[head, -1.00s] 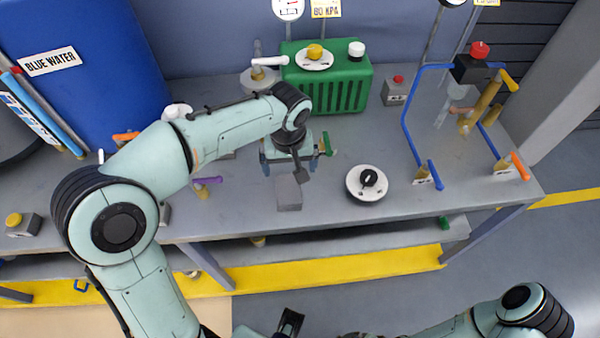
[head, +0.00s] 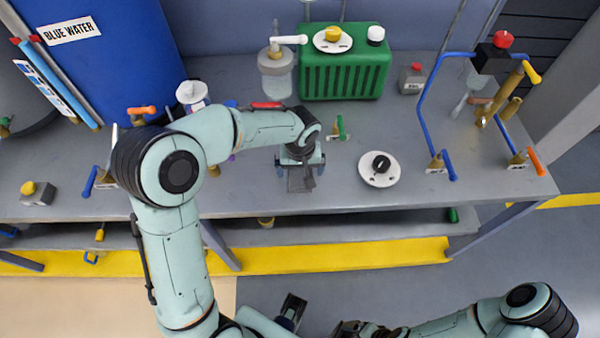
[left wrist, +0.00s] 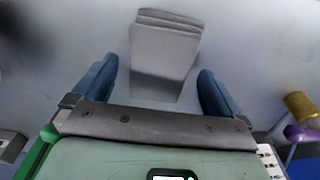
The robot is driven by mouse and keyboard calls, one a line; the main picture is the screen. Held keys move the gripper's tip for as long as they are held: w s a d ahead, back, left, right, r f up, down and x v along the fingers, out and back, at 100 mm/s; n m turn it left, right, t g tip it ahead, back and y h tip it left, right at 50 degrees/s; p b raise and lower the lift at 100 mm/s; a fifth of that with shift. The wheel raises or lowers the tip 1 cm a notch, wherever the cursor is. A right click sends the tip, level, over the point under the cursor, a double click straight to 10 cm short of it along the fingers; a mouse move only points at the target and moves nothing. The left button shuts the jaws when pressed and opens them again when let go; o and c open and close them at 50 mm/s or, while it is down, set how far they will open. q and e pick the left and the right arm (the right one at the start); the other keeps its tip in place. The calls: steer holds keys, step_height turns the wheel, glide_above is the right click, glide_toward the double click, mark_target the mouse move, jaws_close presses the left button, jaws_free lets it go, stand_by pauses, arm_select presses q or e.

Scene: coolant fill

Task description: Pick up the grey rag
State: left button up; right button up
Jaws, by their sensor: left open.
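The grey rag (head: 300,184) lies on the grey bench near its front edge, partly hidden under my left gripper in the head view. In the left wrist view the rag (left wrist: 165,50) is a folded, layered grey rectangle. My left gripper (head: 300,170) is open and points down over the rag. In the left wrist view its two blue fingers (left wrist: 157,74) stand on either side of the rag's near part, apart from it. The dark end of my right arm (head: 291,308) is low in the head view, away from the bench; its jaws are unclear.
A white round dial (head: 379,169) sits right of the rag. A green box (head: 345,75) and a clear jar (head: 277,72) stand behind. Blue pipes (head: 425,100) with valves rise at the right. A blue barrel (head: 110,70) is at back left. Bench around the rag is mostly clear.

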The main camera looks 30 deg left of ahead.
mark_target(300, 173)
arm_select(q)
steer(key=shift+f, duration=0.3)
steer(key=c, duration=1.2)
steer(key=shift+r, duration=0.1)
steer(key=shift+r, duration=0.1)
step_height(300, 173, up, 20)
steer(key=p, duration=0.2)
steer(key=shift+p, duration=0.3)
